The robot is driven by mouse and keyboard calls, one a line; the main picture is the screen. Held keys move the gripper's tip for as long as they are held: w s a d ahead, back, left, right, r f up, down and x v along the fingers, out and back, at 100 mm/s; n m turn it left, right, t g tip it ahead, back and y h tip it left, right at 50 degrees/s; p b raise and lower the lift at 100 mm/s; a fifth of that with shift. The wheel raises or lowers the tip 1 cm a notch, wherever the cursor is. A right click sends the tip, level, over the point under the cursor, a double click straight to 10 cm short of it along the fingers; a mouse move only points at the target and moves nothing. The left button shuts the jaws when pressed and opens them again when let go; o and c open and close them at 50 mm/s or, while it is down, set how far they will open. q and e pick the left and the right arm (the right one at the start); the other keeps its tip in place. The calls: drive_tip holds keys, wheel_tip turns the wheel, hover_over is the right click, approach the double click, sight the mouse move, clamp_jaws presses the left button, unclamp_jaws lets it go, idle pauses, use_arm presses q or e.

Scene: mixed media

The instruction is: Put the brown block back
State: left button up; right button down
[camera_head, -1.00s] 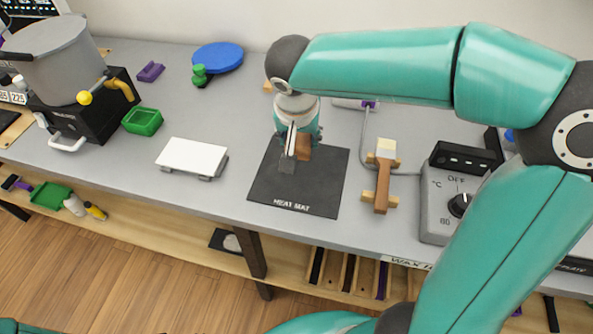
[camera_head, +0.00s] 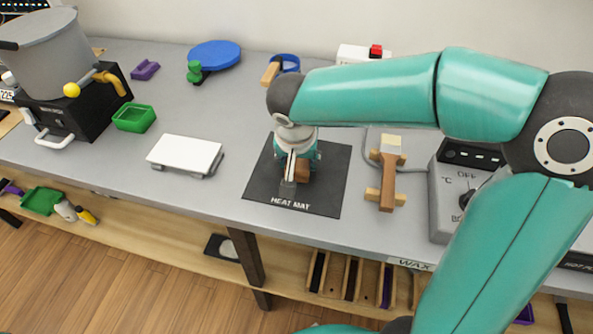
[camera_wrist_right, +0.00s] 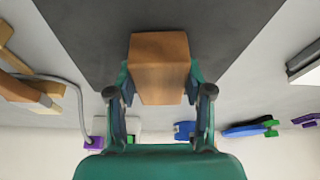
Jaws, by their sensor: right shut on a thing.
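The brown block (camera_wrist_right: 160,68) is between the fingers of my right gripper (camera_wrist_right: 160,80) in the right wrist view. In the head view my right gripper (camera_head: 297,164) points down over the black heat mat (camera_head: 326,195), and part of the block (camera_head: 303,173) shows beside a finger. The gripper is shut on the block. The mat also fills much of the right wrist view behind the block (camera_wrist_right: 225,30). I cannot tell whether the block touches the mat. My left gripper is not in view.
A wooden-handled brush (camera_head: 388,180) lies on rests right of the mat, near a grey control box (camera_head: 452,190) with a cable. A white plate (camera_head: 185,154) stands left. A green tray (camera_head: 134,118), pot (camera_head: 42,60) and blue disc (camera_head: 216,54) are farther off.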

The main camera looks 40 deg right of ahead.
drive_tip(key=shift+f, duration=0.2)
idle(0.5)
drive_tip(key=shift+c, duration=1.1)
unclamp_jaws()
drive_tip(key=c, duration=0.4)
drive_tip(key=p+v, duration=0.4)
drive_tip(key=v, duration=0.5)
